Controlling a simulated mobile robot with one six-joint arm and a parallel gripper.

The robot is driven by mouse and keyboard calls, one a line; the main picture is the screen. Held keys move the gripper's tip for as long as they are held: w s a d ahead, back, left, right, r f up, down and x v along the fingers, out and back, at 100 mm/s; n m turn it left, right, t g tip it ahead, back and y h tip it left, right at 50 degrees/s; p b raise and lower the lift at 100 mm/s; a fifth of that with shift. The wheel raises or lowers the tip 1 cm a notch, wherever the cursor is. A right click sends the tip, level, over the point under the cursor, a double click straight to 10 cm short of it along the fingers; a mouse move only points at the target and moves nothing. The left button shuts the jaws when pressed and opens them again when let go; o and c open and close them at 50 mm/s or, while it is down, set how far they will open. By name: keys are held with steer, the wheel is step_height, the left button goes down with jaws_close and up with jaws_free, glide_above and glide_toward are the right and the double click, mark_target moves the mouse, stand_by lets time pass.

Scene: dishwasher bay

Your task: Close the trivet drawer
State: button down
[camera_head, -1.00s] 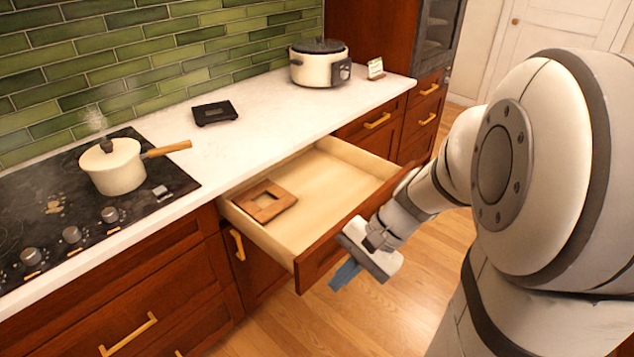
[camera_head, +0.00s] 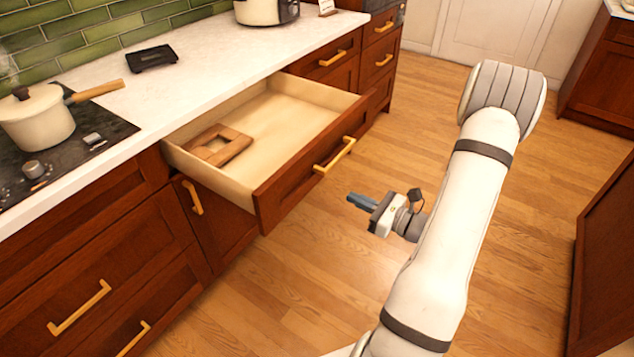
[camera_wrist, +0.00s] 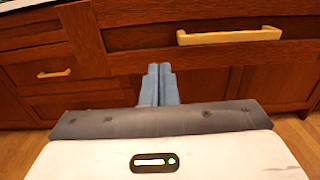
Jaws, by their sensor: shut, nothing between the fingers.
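The trivet drawer (camera_head: 296,180) stands pulled out below the white counter, with a pale wooden inside and a dark red-brown front. A square wooden trivet (camera_head: 217,146) with an open middle lies inside, towards the left. The brass drawer handle (camera_head: 335,156) is on the front; a brass handle also shows in the wrist view (camera_wrist: 230,36), right of my fingers. My gripper (camera_head: 352,200) is shut and empty, its blue fingers pointing towards the cabinets. It is in front of the drawer and apart from it in the head view. In the wrist view my fingertips (camera_wrist: 160,68) overlap the drawer front's lower edge.
A cream pot (camera_head: 38,118) sits on the black hob at left. A black scale (camera_head: 151,57) and a white cooker (camera_head: 266,10) stand on the counter. More brass-handled cabinets flank the drawer. The wooden floor (camera_head: 300,285) is clear; dark cabinets stand at right.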

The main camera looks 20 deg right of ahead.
mark_target(306, 176)
steer(key=x, duration=1.2)
steer(key=shift+w+a, duration=0.25)
steer(key=shift+w, duration=0.05)
